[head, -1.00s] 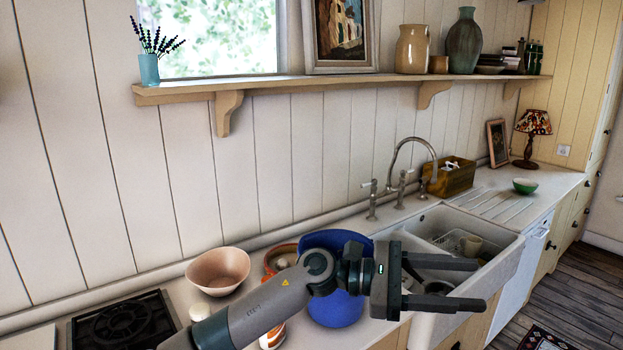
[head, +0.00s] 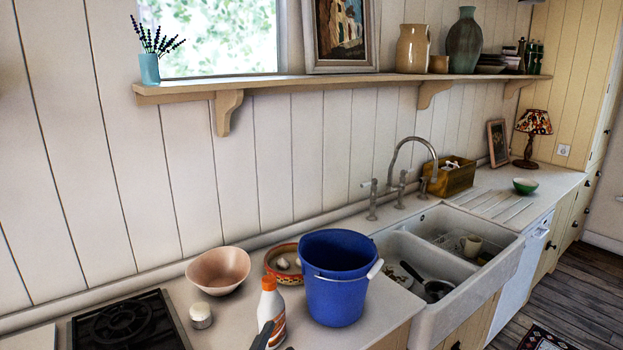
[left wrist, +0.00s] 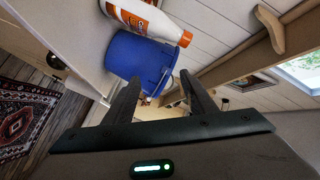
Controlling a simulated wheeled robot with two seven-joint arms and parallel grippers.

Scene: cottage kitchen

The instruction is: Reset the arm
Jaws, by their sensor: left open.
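My left gripper (left wrist: 160,80) shows in the left wrist view with its two dark fingers spread apart and nothing between them. In the wrist view a blue bucket (left wrist: 141,62) and a white-and-orange bottle (left wrist: 146,18) lie beyond the fingers. My right gripper is in neither view.
The blue bucket (head: 336,285) and bottle (head: 270,308) stand on the counter near a pink bowl (head: 218,270), a patterned dish (head: 284,262), a small white-topped jar (head: 201,316) and a black hob (head: 125,325). The sink (head: 443,262) holds a dark pan.

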